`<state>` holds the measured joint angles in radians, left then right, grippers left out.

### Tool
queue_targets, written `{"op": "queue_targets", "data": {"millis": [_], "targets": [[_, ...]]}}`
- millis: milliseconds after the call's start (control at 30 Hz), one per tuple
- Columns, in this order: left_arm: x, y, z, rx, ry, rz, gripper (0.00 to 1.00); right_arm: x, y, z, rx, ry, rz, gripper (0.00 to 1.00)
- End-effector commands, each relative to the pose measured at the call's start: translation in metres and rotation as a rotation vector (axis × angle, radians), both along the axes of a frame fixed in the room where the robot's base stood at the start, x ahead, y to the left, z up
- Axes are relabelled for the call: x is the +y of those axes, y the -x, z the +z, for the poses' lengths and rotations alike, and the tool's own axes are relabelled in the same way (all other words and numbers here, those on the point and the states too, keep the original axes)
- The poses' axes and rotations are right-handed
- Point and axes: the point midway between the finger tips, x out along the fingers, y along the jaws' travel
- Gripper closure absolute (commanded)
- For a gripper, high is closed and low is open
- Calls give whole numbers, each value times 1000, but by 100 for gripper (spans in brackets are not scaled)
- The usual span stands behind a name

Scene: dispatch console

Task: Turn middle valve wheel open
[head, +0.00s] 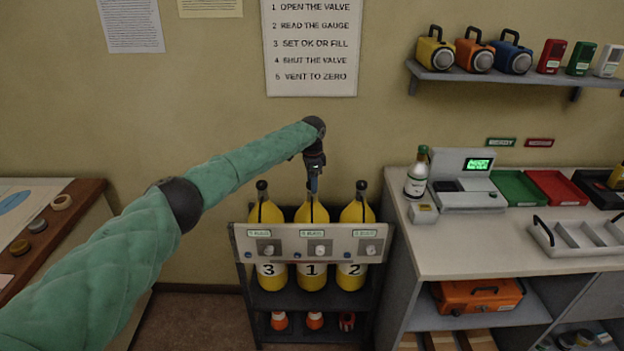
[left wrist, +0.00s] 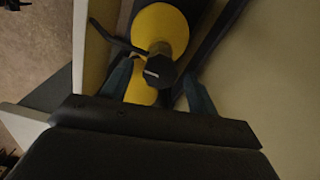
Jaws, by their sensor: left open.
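Three yellow cylinders stand in a dark rack. The middle cylinder (head: 311,213) carries the number 1, between number 3 at left and number 2 at right. My left gripper (head: 313,186) points down over the top of the middle cylinder. The gripper largely hides that cylinder's valve wheel in the head view. In the left wrist view the dark valve wheel (left wrist: 160,71) with a white mark lies between the two open fingers, with space on both sides. No contact is visible. My right gripper is not in view.
A pale panel (head: 338,245) with gauges and knobs crosses the rack front. The left valve top (head: 262,187) and right valve top (head: 361,188) stand close beside my gripper. A counter (head: 450,262) with a bottle and trays is at right.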

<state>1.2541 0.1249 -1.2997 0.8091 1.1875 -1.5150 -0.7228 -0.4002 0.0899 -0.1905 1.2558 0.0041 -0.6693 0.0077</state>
Motion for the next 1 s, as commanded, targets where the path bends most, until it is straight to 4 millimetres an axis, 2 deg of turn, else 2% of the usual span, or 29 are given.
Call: {"op": "queue_targets", "data": {"millis": [200,400,433,767,1000], "targets": [[0,0,0,0,0,0,43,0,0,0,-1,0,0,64],[0,0,0,0,0,0,82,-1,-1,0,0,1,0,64],[0,0,0,0,0,0,85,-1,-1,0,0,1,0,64],[0,0,0,-1,1,39,85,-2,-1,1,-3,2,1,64],[-1,0,1,1,2,177,85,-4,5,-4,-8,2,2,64]]}}
